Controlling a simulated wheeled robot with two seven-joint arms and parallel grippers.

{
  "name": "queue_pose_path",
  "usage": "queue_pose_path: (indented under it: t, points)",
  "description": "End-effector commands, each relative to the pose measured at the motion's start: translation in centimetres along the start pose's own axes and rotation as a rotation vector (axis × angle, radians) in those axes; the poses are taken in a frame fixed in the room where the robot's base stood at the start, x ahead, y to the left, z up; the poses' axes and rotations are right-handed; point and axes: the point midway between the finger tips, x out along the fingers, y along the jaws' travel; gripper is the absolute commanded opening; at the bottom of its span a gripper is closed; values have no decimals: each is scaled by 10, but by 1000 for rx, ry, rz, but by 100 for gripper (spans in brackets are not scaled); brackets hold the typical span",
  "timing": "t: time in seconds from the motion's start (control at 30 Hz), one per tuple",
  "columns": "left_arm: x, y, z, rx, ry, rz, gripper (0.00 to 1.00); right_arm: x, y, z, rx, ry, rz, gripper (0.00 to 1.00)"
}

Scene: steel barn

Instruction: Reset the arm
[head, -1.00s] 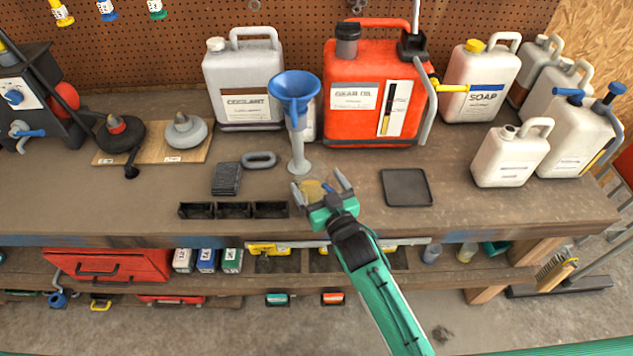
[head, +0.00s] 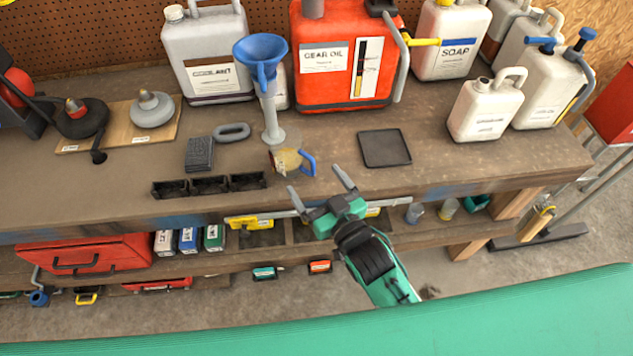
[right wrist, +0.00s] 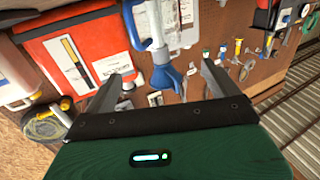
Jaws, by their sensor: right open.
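My right gripper (head: 321,188) is open and empty in the head view, at the front edge of the workbench (head: 330,140). Its fingers point toward a small yellowish cup with a blue handle (head: 287,161), which stands apart from them on the bench. In the right wrist view the open fingers (right wrist: 168,85) have nothing between them that they touch; a blue funnel (right wrist: 167,77) shows beyond them. My left gripper is not in view.
A blue funnel on a stand (head: 265,85), a red gear oil can (head: 335,85) and a coolant jug (head: 207,55) stand behind. A black tray (head: 384,148) lies right of the cup. Small black bins (head: 209,186) line the front edge. A lower shelf holds a red toolbox (head: 85,252).

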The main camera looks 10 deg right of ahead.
Motion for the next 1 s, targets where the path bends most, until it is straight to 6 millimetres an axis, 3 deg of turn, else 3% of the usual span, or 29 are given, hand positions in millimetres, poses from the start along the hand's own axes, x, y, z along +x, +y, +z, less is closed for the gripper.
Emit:
queue_pose_path:
  t: [0.33,0.47,0.67,0.8,1.0]
  points:
    - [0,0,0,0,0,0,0,-1,1,1,0,-10,4,91]
    - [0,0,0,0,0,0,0,-10,13,12,5,-94,37,91]
    - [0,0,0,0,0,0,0,-54,46,49,25,-394,130,91]
    - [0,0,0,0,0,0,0,-100,65,73,45,-631,179,91]
    - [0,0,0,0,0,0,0,-166,77,92,72,-918,213,91]
